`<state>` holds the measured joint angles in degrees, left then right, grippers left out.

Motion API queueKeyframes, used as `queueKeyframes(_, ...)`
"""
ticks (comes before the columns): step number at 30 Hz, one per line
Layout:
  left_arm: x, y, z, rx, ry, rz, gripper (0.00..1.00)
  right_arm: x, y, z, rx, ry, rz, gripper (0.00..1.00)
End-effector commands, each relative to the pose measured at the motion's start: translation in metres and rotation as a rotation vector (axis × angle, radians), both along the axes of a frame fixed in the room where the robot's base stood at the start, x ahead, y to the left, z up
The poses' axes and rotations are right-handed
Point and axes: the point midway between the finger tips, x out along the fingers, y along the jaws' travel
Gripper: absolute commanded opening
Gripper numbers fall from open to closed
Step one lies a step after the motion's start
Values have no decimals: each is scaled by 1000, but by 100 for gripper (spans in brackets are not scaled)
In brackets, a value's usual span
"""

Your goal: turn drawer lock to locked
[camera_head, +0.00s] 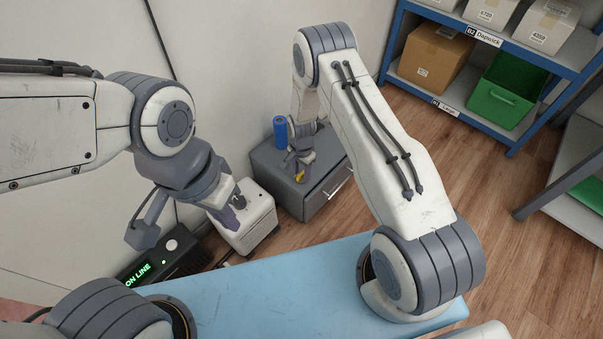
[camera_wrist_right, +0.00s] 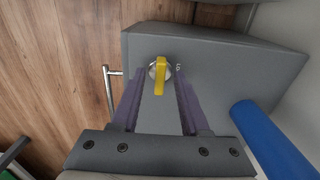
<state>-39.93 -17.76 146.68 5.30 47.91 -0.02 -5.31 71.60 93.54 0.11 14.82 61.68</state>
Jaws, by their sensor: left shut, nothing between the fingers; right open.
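The drawer lock (camera_wrist_right: 160,72) is on the top of the grey drawer cabinet (camera_wrist_right: 215,58). It has a yellow handle on a round silver base, with small marks beside it that are too small to read. In the right wrist view my right gripper (camera_wrist_right: 161,85) is open, its fingertips on either side of the yellow handle with gaps. In the head view the right gripper (camera_head: 300,172) is over the cabinet (camera_head: 330,175), and a bit of yellow shows by its tips. My left gripper (camera_head: 235,210) is shut and empty by a white box-shaped device.
A blue cylinder (camera_head: 280,133) stands on the cabinet close to my right gripper. A silver drawer handle (camera_head: 339,185) is on the cabinet front. The white device (camera_head: 255,222) and a black box with a green display (camera_head: 165,258) are at left. A blue shelf (camera_head: 480,125) stands back right.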

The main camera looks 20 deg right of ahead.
Motion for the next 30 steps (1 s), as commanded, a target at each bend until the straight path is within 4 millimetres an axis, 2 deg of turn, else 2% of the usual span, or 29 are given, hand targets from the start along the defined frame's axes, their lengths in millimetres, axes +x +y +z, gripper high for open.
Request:
queueKeyframes(5, 0, 0, 0, 0, 0, 0, 0, 0, 0, 0, 0, 0, 0, 45)
queueKeyframes(6, 0, 0, 0, 0, 0, 0, 0, 0, 0, 0, 0, 0, 0, 41)
queueKeyframes(8, 0, 0, 0, 0, 0, 0, 0, 0, 0, 0, 0, 0, 0, 18)
queueKeyframes(9, 0, 0, 0, 0, 0, 0, 0, 0, 0, 0, 0, 0, 0, 3)
queueKeyframes(10, 0, 0, 0, 0, 0, 0, 0, 0, 0, 0, 0, 0, 0, 0)
queueKeyframes(22, 0, 0, 3, 0, 0, 0, 0, 0, 0, 1, 0, 0, 39, 0)
queueKeyframes(30, 0, 0, 11, 0, 0, 0, 0, 0, 0, 2, -1, 1, 201, 0)
